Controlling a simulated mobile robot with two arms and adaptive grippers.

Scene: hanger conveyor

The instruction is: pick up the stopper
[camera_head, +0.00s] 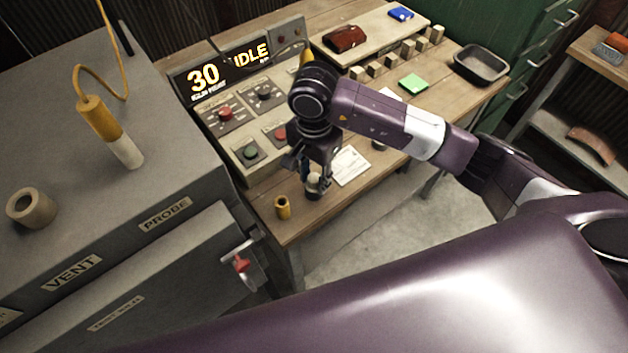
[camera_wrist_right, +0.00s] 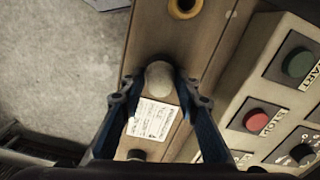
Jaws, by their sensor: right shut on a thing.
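The stopper (camera_head: 314,183) is a small, pale, rounded piece at the front edge of the wooden bench, below my right gripper (camera_head: 317,174). In the right wrist view the stopper (camera_wrist_right: 160,77) sits between the two blue fingers of my right gripper (camera_wrist_right: 159,82), which is shut on it. Its lower part is hidden, so I cannot tell whether it still touches the bench. My left gripper is not in view.
A yellow hollow cylinder (camera_head: 283,208) stands on the bench (camera_head: 290,228) beside the stopper. A paper note (camera_head: 349,167) lies to the right. The button console (camera_head: 240,118) rises behind. A grey cabinet (camera_head: 95,205) with a probe (camera_head: 124,150) stands left.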

